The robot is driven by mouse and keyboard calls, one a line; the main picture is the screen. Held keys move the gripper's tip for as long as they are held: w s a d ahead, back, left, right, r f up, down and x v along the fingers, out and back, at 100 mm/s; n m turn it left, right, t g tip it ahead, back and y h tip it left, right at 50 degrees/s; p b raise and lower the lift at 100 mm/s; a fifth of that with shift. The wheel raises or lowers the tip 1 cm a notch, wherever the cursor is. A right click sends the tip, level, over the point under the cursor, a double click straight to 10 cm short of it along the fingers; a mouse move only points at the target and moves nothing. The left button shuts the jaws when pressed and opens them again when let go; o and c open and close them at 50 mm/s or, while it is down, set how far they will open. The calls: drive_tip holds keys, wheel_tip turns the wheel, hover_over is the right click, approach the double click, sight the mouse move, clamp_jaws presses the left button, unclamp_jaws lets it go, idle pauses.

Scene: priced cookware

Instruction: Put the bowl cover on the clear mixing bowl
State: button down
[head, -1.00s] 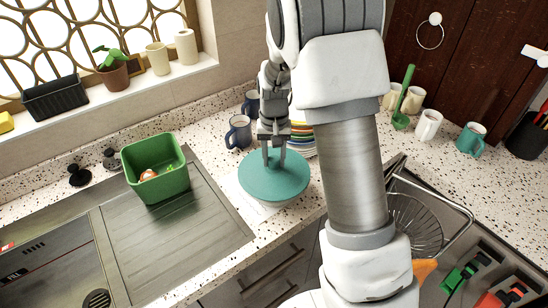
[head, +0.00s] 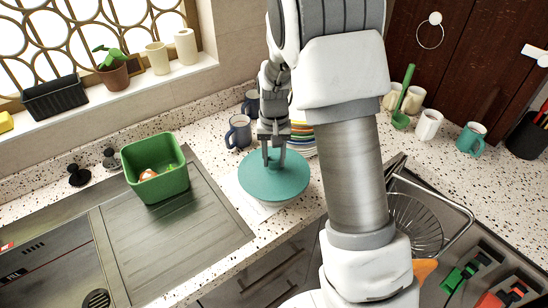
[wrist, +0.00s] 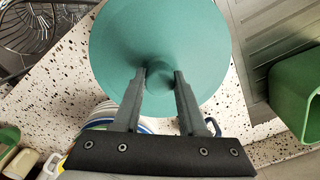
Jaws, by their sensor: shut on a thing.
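The bowl cover (head: 275,182) is a round teal disc with a small knob in its middle. In the head view it lies level over the mixing bowl (head: 283,205), of which only a pale sliver shows below the cover's front edge. I cannot tell whether the rim is fully seated all round. My gripper (head: 273,162) points down at the cover's centre. In the wrist view my gripper (wrist: 161,72) has its fingers shut on the knob of the bowl cover (wrist: 160,30).
A green bin (head: 156,168) stands left on the steel drainboard (head: 175,240). A blue mug (head: 238,131) and striped plates (head: 302,140) stand close behind the cover. A wire dish rack (head: 415,225) is to the right. The counter's front edge is near the bowl.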

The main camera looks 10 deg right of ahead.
drive_tip(key=shift+f, duration=0.3)
drive_tip(key=shift+c, duration=1.9)
unclamp_jaws()
drive_tip(key=o, duration=0.4)
wheel_tip(320, 180, up, 18)
drive_tip(key=shift+f, duration=0.25)
